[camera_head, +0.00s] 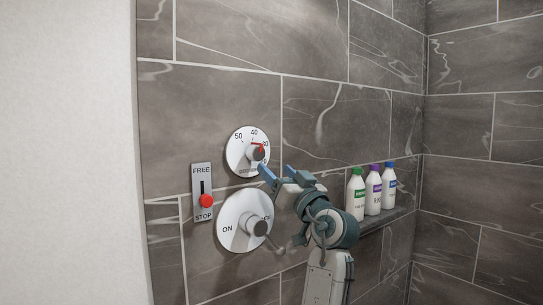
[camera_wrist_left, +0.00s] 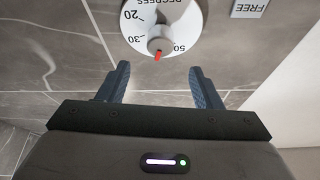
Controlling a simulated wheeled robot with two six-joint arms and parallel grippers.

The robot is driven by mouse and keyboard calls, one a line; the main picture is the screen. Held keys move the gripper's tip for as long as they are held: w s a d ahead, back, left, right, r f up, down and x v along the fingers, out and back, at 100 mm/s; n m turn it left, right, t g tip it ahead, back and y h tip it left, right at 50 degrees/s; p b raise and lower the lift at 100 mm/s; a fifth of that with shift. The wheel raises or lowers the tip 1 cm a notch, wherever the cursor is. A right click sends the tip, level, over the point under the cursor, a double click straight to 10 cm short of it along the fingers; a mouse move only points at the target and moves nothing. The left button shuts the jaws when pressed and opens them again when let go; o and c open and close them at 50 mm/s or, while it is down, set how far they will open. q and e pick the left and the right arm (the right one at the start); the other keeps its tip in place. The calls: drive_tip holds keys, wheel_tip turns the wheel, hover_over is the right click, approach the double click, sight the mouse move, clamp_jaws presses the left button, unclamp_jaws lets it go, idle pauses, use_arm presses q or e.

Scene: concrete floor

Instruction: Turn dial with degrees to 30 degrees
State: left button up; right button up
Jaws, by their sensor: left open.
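The degrees dial (camera_head: 236,150) is a round white plate on the tiled wall, marked 50, 40 and 30 in the head view, with a grey knob (camera_head: 257,153) and a red pointer. It shows upside down in the wrist view (camera_wrist_left: 190,20), where the red pointer (camera_wrist_left: 158,56) lies between the 30 and 50 marks; the 40 mark is not visible there. My left gripper (camera_head: 278,176) is open and empty, just below and right of the dial. In the wrist view its two fingers (camera_wrist_left: 160,75) stand apart on either side of the knob's line, short of the knob.
Below the dial is a larger ON/OFF dial (camera_head: 229,216) with its own knob. A FREE/STOP slider plate (camera_head: 195,182) with a red button (camera_head: 206,200) is at left. Several white bottles (camera_head: 356,198) stand on a shelf (camera_head: 383,219) right of my arm. The wall above the dial is clear.

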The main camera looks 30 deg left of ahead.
sight(259, 154)
use_arm(q)
drive_tip(key=p+x, duration=0.2)
drive_tip(key=x, duration=0.7)
drive_tip(key=shift+p, duration=0.4)
drive_tip(key=shift+w+a+r, duration=0.1)
drive_tip(key=shift+w+a, duration=0.15)
drive_tip(key=shift+a, duration=0.25)
use_arm(e)
drive_tip(key=s+d+f, duration=0.1)
drive_tip(key=s+f, duration=0.4)
drive_tip(key=f, duration=0.2)
drive_tip(key=shift+s+f, duration=0.35)
drive_tip(key=shift+s, duration=0.05)
use_arm(q)
drive_tip(key=shift+c, duration=0.5)
drive_tip(key=c, duration=0.9)
drive_tip(key=shift+m, duration=0.3)
use_arm(e)
drive_tip(key=shift+s+r, duration=0.1)
